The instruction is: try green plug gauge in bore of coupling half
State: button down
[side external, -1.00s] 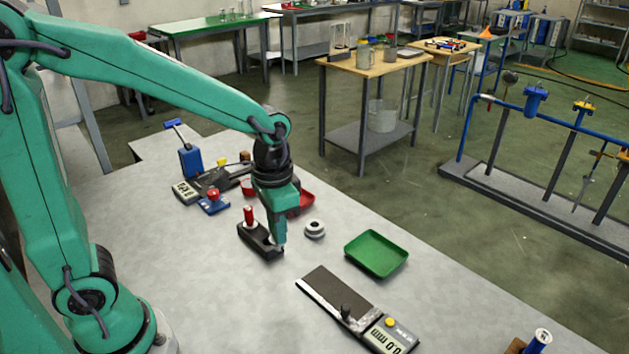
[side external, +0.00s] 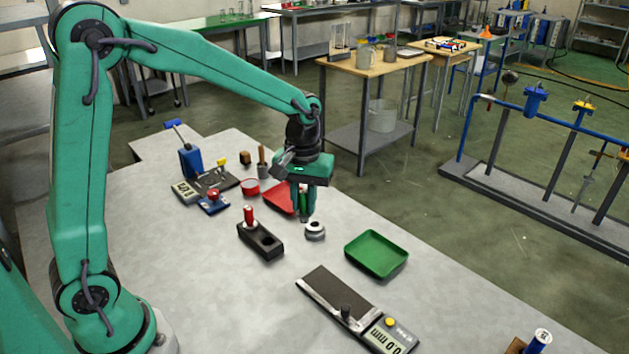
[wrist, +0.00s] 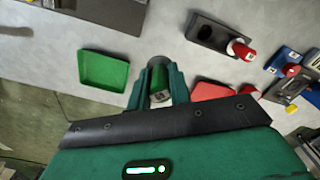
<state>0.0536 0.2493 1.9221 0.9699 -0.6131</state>
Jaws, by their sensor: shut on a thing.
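My gripper (side external: 304,212) is shut on the green plug gauge (side external: 303,202), which hangs upright between the fingers. In the wrist view the green gauge (wrist: 158,76) shows between the two fingertips. The coupling half (side external: 315,231) is a small grey ring-shaped part with a dark bore, standing on the bench. My gripper is just above and slightly left of it in the side view. I cannot tell whether the gauge's lower end touches it. The black gauge block (side external: 262,243) has an empty hole and holds a red-handled gauge (side external: 250,216).
A green tray (side external: 376,254) lies right of the coupling half, and a red tray (side external: 279,197) lies behind my gripper. A digital gauge on a dark plate (side external: 338,292) is at the front. Blue-based tools (side external: 212,203) stand at the back left.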

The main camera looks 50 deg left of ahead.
jog(key=w+a+f+n, duration=0.2)
jog(key=w+a+n, duration=0.2)
jog(key=w+n, duration=0.3)
jog(key=shift+w+a+f+n, duration=0.2)
jog(key=shift+w+a+n, duration=0.15)
jog(key=shift+n, duration=0.45)
jog(key=shift+f, duration=0.25)
jog(key=shift+s+f, duration=0.1)
jog(key=shift+f, duration=2.45)
jog(key=shift+f, duration=1.05)
dwell(1.2)
jog(key=shift+r, duration=0.35)
dwell(1.1)
